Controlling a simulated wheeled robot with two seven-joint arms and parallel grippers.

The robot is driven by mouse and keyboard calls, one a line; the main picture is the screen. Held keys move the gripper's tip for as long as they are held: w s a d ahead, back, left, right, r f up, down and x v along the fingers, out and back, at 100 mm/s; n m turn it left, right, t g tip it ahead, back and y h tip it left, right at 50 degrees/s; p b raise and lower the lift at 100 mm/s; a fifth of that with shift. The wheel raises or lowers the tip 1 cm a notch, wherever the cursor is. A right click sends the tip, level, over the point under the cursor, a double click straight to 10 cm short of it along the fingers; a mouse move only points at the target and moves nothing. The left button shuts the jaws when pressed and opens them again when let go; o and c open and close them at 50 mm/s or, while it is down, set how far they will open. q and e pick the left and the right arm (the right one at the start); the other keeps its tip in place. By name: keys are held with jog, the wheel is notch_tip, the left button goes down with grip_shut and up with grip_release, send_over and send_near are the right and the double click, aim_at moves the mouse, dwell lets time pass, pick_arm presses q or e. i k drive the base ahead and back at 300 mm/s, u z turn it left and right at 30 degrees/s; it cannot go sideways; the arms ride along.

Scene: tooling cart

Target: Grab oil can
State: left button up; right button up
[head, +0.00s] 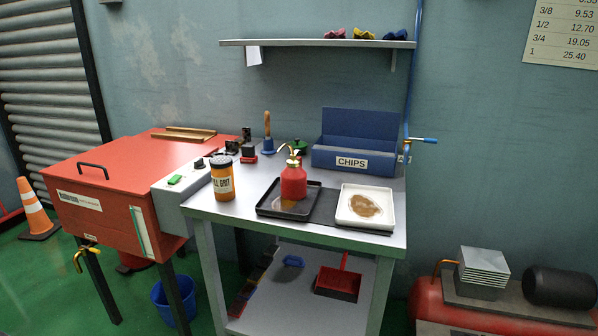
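A red oil can (293,183) with a brass-coloured spout on top stands upright in a black tray (313,207) on the grey tooling cart (208,206). A brownish patch lies in the tray in front of the can. Neither of my grippers shows in the head view, and nothing is seen touching the can.
An orange grit canister (223,182) stands left of the black tray. A white tray (345,218) with brown residue is to its right. A blue CHIPS bin (352,143) and a blue-based brush (267,139) stand behind. A wall shelf (290,43) hangs above.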

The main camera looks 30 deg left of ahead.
aim_at(293, 178)
jog(key=u, duration=0.7)
jog(key=i, duration=0.85)
jog(key=u, duration=0.95)
